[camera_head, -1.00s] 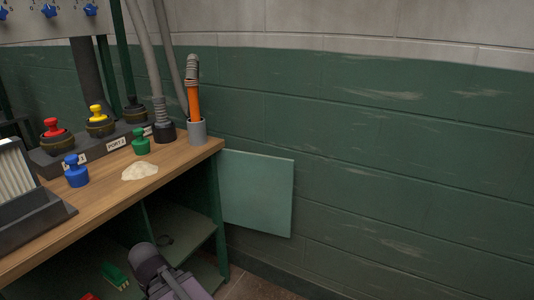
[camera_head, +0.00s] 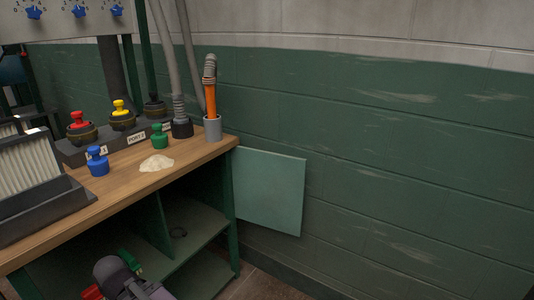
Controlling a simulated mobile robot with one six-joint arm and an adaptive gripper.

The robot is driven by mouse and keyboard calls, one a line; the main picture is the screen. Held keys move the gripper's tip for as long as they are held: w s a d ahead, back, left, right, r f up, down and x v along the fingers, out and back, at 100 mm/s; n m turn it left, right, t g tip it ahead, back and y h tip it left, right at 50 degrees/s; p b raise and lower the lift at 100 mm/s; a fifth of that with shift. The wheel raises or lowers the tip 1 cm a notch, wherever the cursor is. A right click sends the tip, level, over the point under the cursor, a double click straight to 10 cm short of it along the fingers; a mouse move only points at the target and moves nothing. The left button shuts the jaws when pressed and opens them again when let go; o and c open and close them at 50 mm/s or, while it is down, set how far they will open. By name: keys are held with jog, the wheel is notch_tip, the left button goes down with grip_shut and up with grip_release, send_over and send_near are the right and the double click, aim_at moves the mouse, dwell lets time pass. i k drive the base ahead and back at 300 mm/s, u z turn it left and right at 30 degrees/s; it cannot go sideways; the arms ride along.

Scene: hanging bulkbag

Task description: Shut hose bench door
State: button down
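The hose bench (camera_head: 110,198) has a wooden top and an open green cabinet below with shelves. Its pale green door (camera_head: 270,190) stands swung wide open to the right of the bench, in front of the dark green wall. Part of my arm (camera_head: 125,278) shows at the bottom, in front of the open cabinet. My gripper's fingers cannot be made out, and the door is well to the right of this part, not touched by it.
On the bench top stand an orange-handled hose nozzle in a grey holder (camera_head: 212,128), a green plug (camera_head: 160,137), a blue plug (camera_head: 97,163), a pale powder pile (camera_head: 157,164) and a ribbed filter (camera_head: 30,170). Red and yellow plugs sit in the port block. Floor shows at lower right (camera_head: 262,285).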

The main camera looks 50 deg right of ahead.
aim_at(269, 188)
jog(key=u, duration=1.25)
jog(key=k, duration=0.95)
jog(key=z, duration=4.2)
jog(key=i, duration=0.1)
jog(key=u, duration=2.4)
